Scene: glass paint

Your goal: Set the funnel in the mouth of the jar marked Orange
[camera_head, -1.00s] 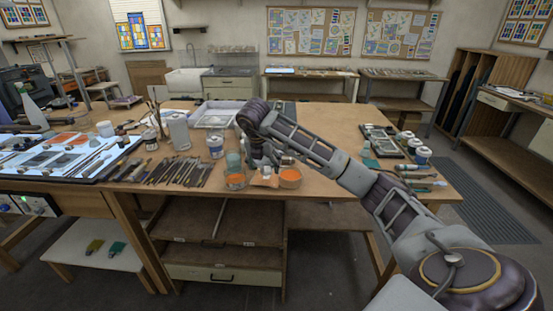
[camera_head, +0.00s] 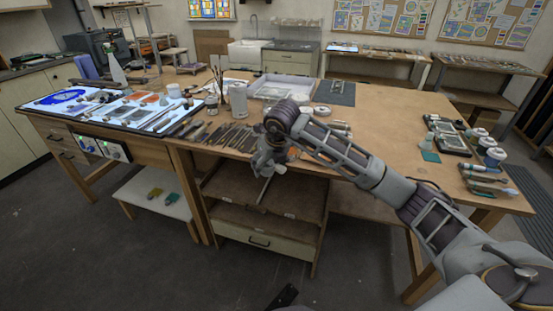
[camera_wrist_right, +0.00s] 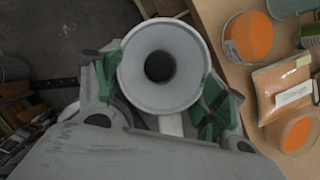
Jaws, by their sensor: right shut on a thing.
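My right gripper (camera_wrist_right: 162,90) is shut on a pale grey funnel (camera_wrist_right: 135,75), its green-padded fingers on either side of the cone. The funnel's wide mouth faces the wrist camera; its spout end is hidden. In the head view the right gripper (camera_head: 268,160) is at the table's front edge. In the wrist view the funnel is over the floor, apart from the jars on the table at right. One orange-filled jar (camera_wrist_right: 248,38) is beside the funnel; another orange-filled container (camera_wrist_right: 297,132) is lower right. I cannot read a label on either. My left gripper is not in view.
A packet (camera_wrist_right: 285,88) reading "Orange" lies between the orange containers. More containers crowd the wrist view's upper right corner. In the head view several tools (camera_head: 225,137) lie left of the gripper, and the table's middle (camera_head: 375,120) is largely clear.

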